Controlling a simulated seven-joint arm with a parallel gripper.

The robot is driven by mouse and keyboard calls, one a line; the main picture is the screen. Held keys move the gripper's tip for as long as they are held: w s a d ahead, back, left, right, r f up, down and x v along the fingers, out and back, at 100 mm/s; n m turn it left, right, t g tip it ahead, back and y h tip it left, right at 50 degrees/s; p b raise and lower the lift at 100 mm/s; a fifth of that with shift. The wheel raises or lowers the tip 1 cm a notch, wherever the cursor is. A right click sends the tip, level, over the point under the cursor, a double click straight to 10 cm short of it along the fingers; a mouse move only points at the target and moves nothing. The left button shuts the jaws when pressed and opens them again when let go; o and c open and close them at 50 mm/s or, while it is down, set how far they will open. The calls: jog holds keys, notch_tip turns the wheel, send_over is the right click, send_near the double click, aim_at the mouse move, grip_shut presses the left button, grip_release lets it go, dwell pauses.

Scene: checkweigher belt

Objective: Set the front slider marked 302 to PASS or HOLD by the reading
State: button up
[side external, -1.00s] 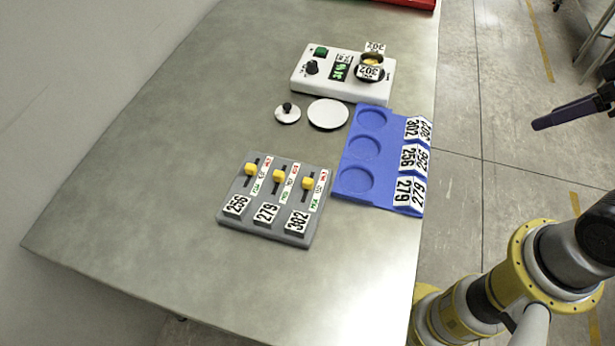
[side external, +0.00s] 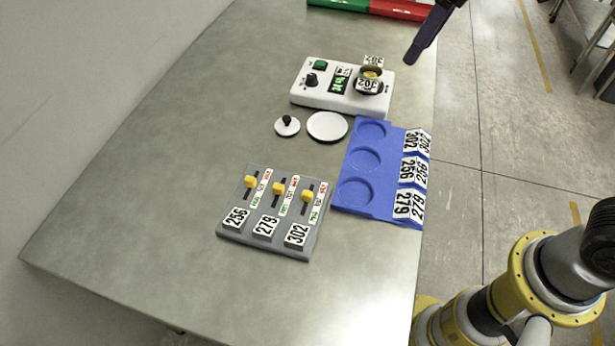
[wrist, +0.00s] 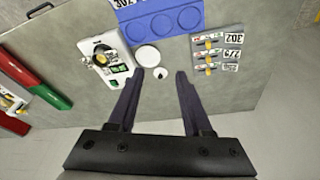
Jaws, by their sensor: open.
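The grey slider panel (side external: 262,247) has three yellow knobs and plates 256, 279 and 302. The slider marked 302 (side external: 307,196) is the rightmost in the side view; its knob sits around mid-slot, between red and green labels too small to read surely. It also shows in the wrist view (wrist: 211,43). The white weighing unit (side external: 308,96) has a lit green display (side external: 340,83), its digits unclear. A pot tagged 302 (side external: 370,76) sits on its pan. My gripper (wrist: 159,73) is open and empty, well away from the panel; in the side view it is partly cut off.
A blue tray (side external: 383,190) with three empty round recesses and plates 302, 256 and 279 lies right of the panel. A white disc (side external: 327,126) and a small knobbed lid (side external: 287,126) lie nearby. Green and red blocks (side external: 365,7) are at the far edge. The left table is clear.

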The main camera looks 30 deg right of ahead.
jog(key=w+a+f+n+g, duration=0.1)
jog(key=w+a+f, duration=0.15)
jog(key=a, duration=0.35)
jog(key=w+a+f+n+g, duration=0.1)
jog(key=a+f+n, duration=0.1)
jog(key=a+f, duration=0.3)
jog(key=n+h, duration=0.1)
send_near(307, 193)
jog(key=shift+g, duration=0.4)
jog(key=f, duration=0.8)
jog(key=shift+w+f, duration=0.3)
jog(key=shift+f, duration=0.05)
grip_shut()
